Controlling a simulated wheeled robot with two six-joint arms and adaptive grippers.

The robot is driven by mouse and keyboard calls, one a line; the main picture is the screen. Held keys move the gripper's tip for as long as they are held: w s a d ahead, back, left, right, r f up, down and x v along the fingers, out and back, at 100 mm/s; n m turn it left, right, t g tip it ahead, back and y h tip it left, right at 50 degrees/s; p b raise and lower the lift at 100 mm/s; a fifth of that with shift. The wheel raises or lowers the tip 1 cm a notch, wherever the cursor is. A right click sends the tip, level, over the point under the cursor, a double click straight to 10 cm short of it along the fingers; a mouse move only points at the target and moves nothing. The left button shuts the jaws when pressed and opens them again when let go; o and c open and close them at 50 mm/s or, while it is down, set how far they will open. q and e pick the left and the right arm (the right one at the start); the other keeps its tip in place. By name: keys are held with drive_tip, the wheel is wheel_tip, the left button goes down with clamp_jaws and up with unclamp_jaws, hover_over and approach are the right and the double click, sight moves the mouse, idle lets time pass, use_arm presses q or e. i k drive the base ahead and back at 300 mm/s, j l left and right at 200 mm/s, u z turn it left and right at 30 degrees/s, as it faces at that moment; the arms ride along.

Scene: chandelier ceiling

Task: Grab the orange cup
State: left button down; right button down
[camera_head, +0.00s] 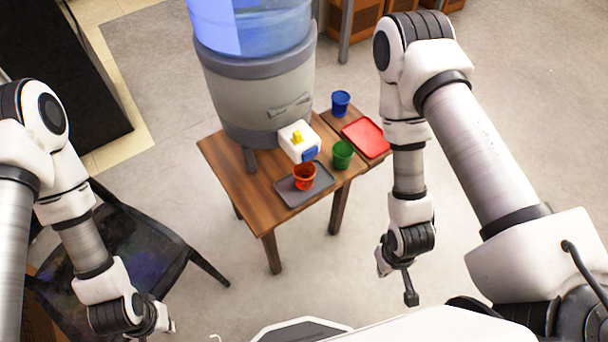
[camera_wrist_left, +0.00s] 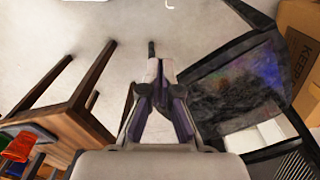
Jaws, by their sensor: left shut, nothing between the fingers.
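The orange cup (camera_head: 305,176) stands upright on a grey tray (camera_head: 290,201) on the small wooden table (camera_head: 222,162), under the front of a water dispenser (camera_head: 255,95). The left wrist view also shows the orange cup (camera_wrist_left: 18,147) at its left edge, partly cut off. My left gripper (camera_head: 168,326) is low at the left, well apart from the cup; its fingers are shut and empty in the left wrist view (camera_wrist_left: 160,68). My right gripper (camera_head: 398,284) hangs right of the table, apart from the cup. Its finger opening is unclear.
A green cup (camera_head: 342,155) stands just right of the orange one. A blue cup (camera_head: 341,103) and a red tray (camera_head: 367,137) are further back on the right. A dark chair (camera_head: 120,245) stands between my left arm and the table. A cardboard box (camera_wrist_left: 300,45) lies beyond the chair.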

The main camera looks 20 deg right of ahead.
sight(303, 184)
drive_tip(key=i+l+u, duration=0.1)
drive_tip(key=l, duration=1.3)
drive_tip(key=i+l+u, duration=0.1)
drive_tip(key=l, duration=1.25)
